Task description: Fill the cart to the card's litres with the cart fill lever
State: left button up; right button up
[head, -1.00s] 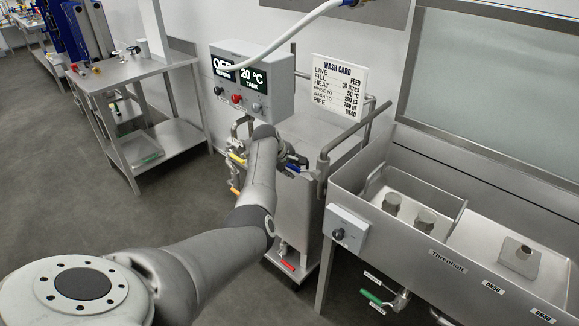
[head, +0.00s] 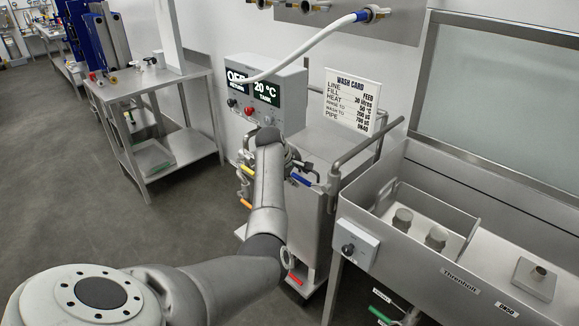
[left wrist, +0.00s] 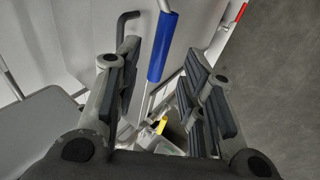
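The steel cart (head: 312,215) stands in the middle of the head view. A blue-handled lever (head: 302,179) is at its upper part; yellow (head: 246,171), orange (head: 246,203) and red (head: 294,279) handles show too. In the left wrist view the blue handle (left wrist: 163,47) lies between my left gripper's open fingers (left wrist: 160,85), with gaps on both sides. In the head view my left gripper (head: 296,166) is beside the blue lever, partly hidden by my arm. The wash card (head: 352,98) appears to read feed, 30 litres, 50 °C. My right gripper is not in view.
A control box (head: 266,100) on the cart reads OFF and 20 °C. A white hose (head: 310,43) arches over it. A steel sink (head: 455,265) stands close on the right, a shelf table (head: 150,88) on the left. Open floor lies at left.

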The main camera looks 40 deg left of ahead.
pick_arm(q)
jog(key=v, duration=0.6)
dwell(0.6)
